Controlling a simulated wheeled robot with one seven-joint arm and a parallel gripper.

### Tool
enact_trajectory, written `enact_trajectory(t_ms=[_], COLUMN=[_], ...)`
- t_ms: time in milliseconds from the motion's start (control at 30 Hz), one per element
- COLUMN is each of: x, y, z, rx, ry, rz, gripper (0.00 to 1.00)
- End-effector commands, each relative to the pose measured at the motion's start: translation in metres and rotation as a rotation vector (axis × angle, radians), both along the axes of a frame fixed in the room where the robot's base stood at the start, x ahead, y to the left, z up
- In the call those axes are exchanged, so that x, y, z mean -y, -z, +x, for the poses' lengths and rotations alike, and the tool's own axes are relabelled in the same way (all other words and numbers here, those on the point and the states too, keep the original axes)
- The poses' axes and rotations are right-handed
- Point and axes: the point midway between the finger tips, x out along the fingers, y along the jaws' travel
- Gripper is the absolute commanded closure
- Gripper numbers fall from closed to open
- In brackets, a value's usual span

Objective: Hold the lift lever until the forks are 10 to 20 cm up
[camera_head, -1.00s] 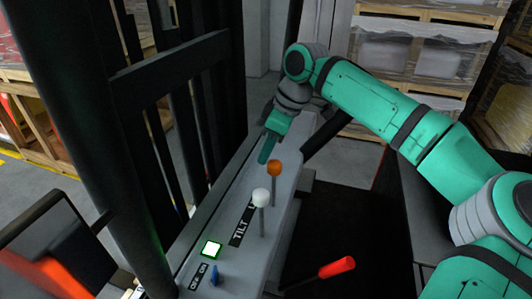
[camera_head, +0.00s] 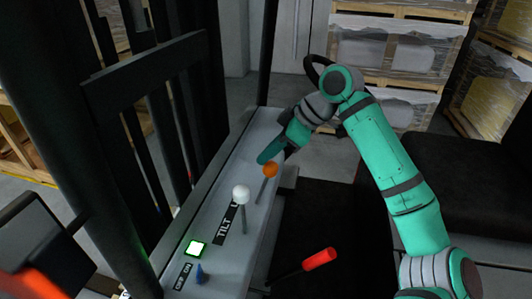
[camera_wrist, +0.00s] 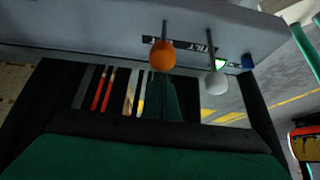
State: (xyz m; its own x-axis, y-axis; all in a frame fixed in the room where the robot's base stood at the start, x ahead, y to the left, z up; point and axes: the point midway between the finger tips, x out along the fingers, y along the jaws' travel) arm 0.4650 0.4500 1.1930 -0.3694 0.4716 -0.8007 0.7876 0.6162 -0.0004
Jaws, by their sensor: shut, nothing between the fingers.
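The lift lever is the one with the orange knob (camera_head: 270,170), beside a partly hidden label on the grey console (camera_head: 222,180). Its shaft leans right, while the white-knobbed tilt lever (camera_head: 241,194) stands nearly upright. My gripper (camera_head: 265,157) is shut and empty, its tip just behind and left of the orange knob. It looks in contact or nearly so; I cannot tell exactly. In the wrist view the orange knob (camera_wrist: 162,55) overlaps the dark green fingers (camera_wrist: 165,98). The forks are not in view; only the black mast bars (camera_head: 150,85) show.
A lit green button (camera_head: 196,248) and a blue switch (camera_head: 199,274) sit at the console's near end. A red-handled lever (camera_head: 319,259) stands at right of it. A black seat (camera_head: 443,180) is at the right. Wrapped pallets (camera_head: 385,50) stand behind.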

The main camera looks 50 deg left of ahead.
Motion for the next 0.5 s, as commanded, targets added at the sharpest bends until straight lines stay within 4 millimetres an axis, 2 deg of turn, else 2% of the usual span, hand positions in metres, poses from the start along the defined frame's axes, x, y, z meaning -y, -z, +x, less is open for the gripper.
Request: enact_trajectory(t_ms=[100,500], x=[0.0058,0.0083], y=[0.0024,0.0036], z=[0.0048,0.0083], rx=[-0.012,-0.012], ry=[0.004,0.008], rz=[0.012,0.012], gripper=[1.0,1.0])
